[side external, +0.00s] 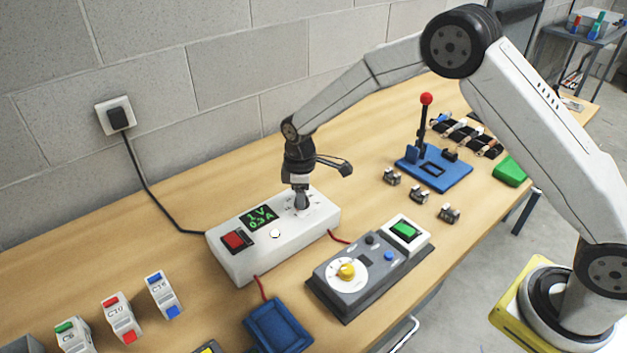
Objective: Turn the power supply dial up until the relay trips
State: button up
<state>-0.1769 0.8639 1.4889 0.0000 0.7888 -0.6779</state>
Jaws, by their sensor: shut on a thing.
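The white power supply (236,263) sits on the bench near the wall. Its display (257,217) shows green digits that read about 1 V and 0.3 A. A red rocker switch (236,241) and a small pale round button or lamp (275,234) are on its top. My gripper (301,205) points down at the right end of the supply and is shut on the dial, which it mostly hides. A grey box (330,300) in front carries a yellow knob on a white scale (347,271) and a lit green panel (404,230). I cannot tell which part is the relay.
A wall plug (118,118) feeds a black cable to the supply. Red leads run to the grey box and a blue tray-like part (275,327). Several breakers (120,318) stand front left. A blue lever press (434,168) and small clips (420,193) lie right.

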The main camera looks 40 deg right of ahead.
jog(key=m, duration=0.4)
jog(key=shift+m, duration=0.3)
jog(key=m, duration=0.8)
jog(key=shift+m, duration=0.4)
jog(key=m, duration=0.4)
jog(key=o, duration=0.5)
jog(key=shift+m, duration=0.5)
jog(key=o, duration=0.7)
jog(key=shift+r, duration=0.1)
jog(key=shift+r, duration=3.45)
